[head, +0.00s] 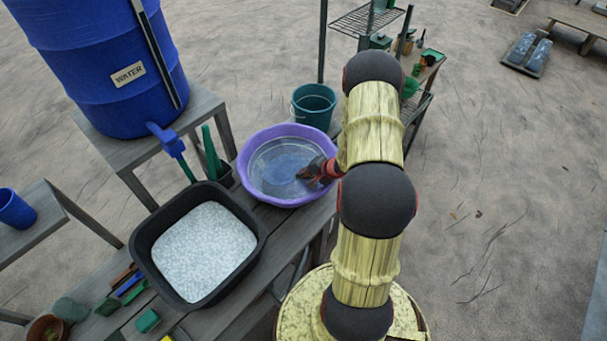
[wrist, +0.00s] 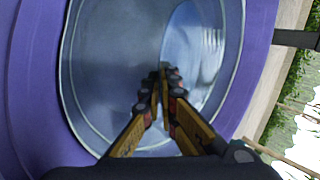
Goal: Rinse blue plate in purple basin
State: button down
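The purple basin (head: 245,163) stands on the wooden bench, with clear water in it. Its purple rim also shows in the wrist view (wrist: 38,80). A pale blue rounded shape, which looks like the blue plate (wrist: 205,50), is inside the basin, with white glints on it. My gripper (head: 306,172) reaches into the basin from the right. In the wrist view its fingertips (wrist: 163,72) are close together at the plate's left edge and look shut on it. The exact contact is hard to see.
A black tub (head: 150,255) of white granules stands in front of the basin. A teal bucket (head: 314,104) is behind it. A blue water barrel (head: 95,60) is at the left, with a blue tap (head: 166,138). Brushes and blocks lie at the bench's near end.

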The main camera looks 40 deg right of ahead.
jog(key=shift+w+a, duration=0.35)
jog(key=shift+a, duration=0.3)
jog(key=shift+s+d+p, duration=0.3)
jog(key=shift+d+p, duration=0.3)
jog(key=shift+p, duration=0.2)
notch_tip(320, 180, up, 17)
jog(key=p, duration=1.8)
jog(key=shift+r, duration=0.2)
